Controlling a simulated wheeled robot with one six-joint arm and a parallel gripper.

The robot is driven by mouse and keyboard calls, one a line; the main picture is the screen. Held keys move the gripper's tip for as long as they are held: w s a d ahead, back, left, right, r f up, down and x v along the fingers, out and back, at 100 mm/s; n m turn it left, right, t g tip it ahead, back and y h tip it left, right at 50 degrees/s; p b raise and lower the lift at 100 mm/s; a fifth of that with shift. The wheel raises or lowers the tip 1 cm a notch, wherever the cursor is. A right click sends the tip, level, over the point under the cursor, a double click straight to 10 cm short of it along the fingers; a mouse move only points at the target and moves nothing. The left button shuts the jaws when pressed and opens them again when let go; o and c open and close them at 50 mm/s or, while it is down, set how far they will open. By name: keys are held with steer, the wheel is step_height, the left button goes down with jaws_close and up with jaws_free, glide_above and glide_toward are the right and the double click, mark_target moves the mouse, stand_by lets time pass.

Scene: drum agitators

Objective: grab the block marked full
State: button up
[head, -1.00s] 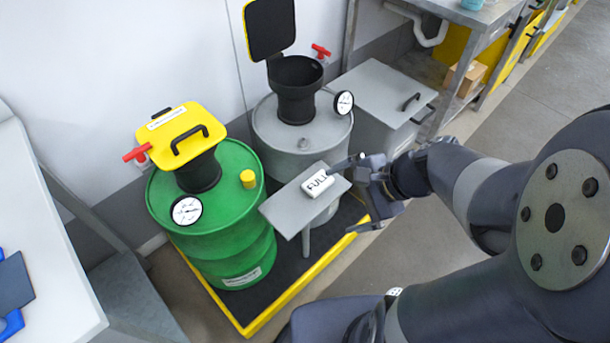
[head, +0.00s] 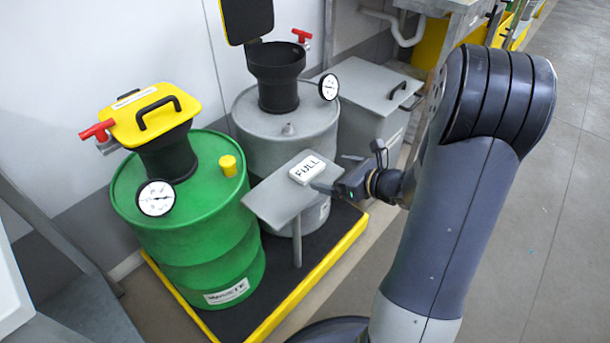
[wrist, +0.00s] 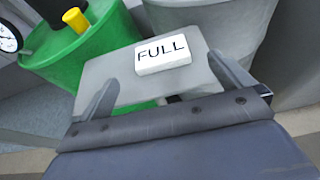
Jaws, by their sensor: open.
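The white block marked FULL (head: 307,169) lies flat on a small grey stand (head: 272,205) in front of the drums. In the wrist view the block (wrist: 163,54) shows its label upright, beyond the fingers and nearer the right one. My gripper (head: 335,174) is at the right edge of the stand, just right of the block. Its fingers are apart and empty, and the wrist view shows my gripper (wrist: 165,85) with a finger on either side over the stand. The block does not appear to be between the fingertips; exact contact is unclear.
A green drum (head: 190,210) with a yellow lid (head: 150,110) stands left of the stand. A grey drum (head: 285,125) with an open black funnel stands behind it. A grey lidded bin (head: 365,95) is at the back right. Open floor lies to the right.

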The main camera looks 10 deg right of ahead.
mark_target(309, 169)
steer(key=x, duration=0.3)
steer(key=shift+a+f, duration=0.1)
steer(key=b+x, duration=0.1)
steer(key=x, duration=0.1)
steer(key=b+x, duration=0.1)
steer(key=x, duration=0.1)
steer(key=shift+f, duration=0.3)
steer(key=shift+w+a+f, duration=0.1)
steer(key=shift+w+a, duration=0.2)
steer(key=shift+w, duration=0.15)
steer(key=shift+c, duration=0.4)
steer(key=c, duration=0.8)
